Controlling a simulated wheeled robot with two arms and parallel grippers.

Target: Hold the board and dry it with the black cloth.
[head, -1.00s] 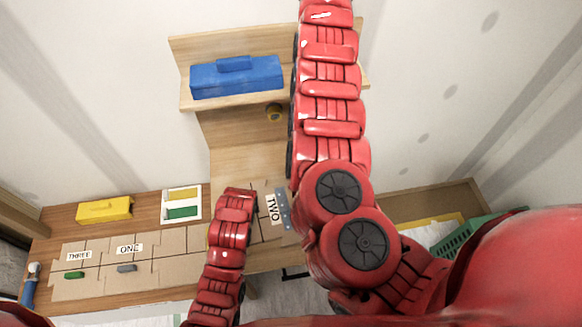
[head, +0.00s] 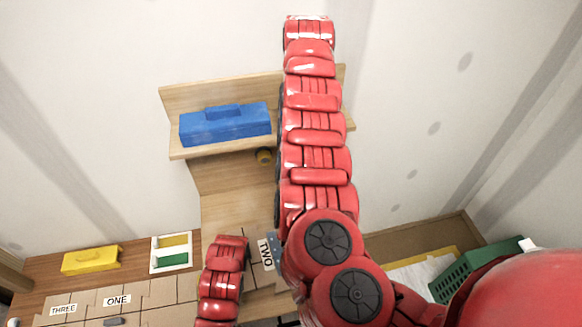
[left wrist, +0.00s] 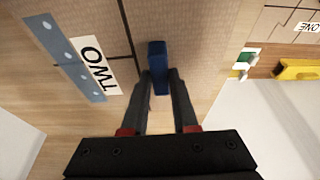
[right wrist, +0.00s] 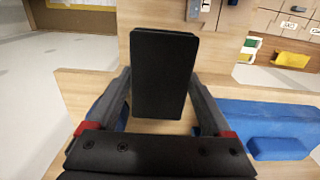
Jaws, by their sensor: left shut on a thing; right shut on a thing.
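The tan board marked TWO (left wrist: 175,22) shows in the left wrist view, with a grey-blue strip along one side. It is partly hidden behind my arms in the head view (head: 255,272). My left gripper (left wrist: 160,78) is shut on a small blue handle-like piece (left wrist: 157,60) in front of the board. Whether this piece is fixed to the board is unclear. My right gripper (right wrist: 163,90) is shut on the black cloth (right wrist: 165,65), which looks like a flat dark block. The cloth appears above the wooden shelf, apart from the board. Both gripper tips are hidden in the head view.
A blue toolbox (head: 225,125) sits on the wooden shelf (head: 195,152). A yellow box (head: 92,260) and a white tray with yellow and green items (head: 153,255) are on the left bench. A green basket (head: 470,272) stands at the lower right.

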